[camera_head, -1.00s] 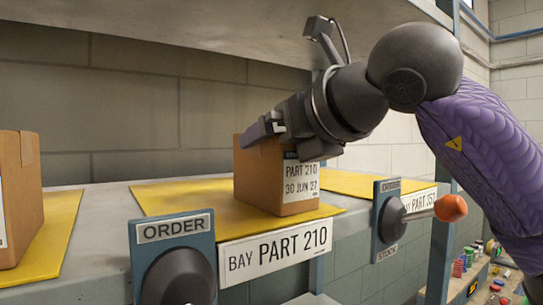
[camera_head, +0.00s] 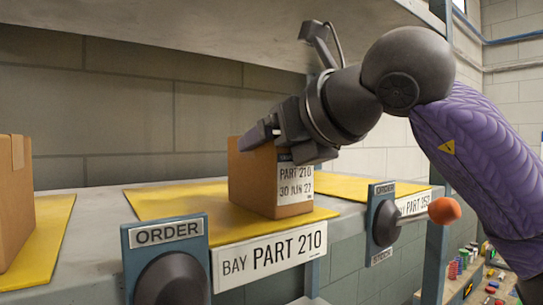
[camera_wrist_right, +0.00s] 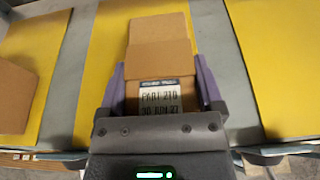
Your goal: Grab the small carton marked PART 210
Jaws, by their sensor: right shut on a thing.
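The small brown carton (camera_head: 255,180) has a white label reading PART 210 and 30 JUN 27. It stands upright on a yellow mat (camera_head: 160,203) on the shelf, above the BAY PART 210 sign (camera_head: 270,252). My right gripper (camera_head: 277,135) reaches over the carton from the right and is shut on its upper part. In the right wrist view the carton (camera_wrist_right: 158,65) sits between the two purple fingers of the right gripper (camera_wrist_right: 160,85). The carton's base appears to rest on the mat. My left gripper is not in view.
Another brown carton (camera_head: 14,195) stands on a yellow mat at the far left. An ORDER plate with a dark round knob (camera_head: 172,280) and a second plate with an orange-tipped lever (camera_head: 444,210) are on the shelf front. An upper shelf (camera_head: 200,25) hangs above the arm.

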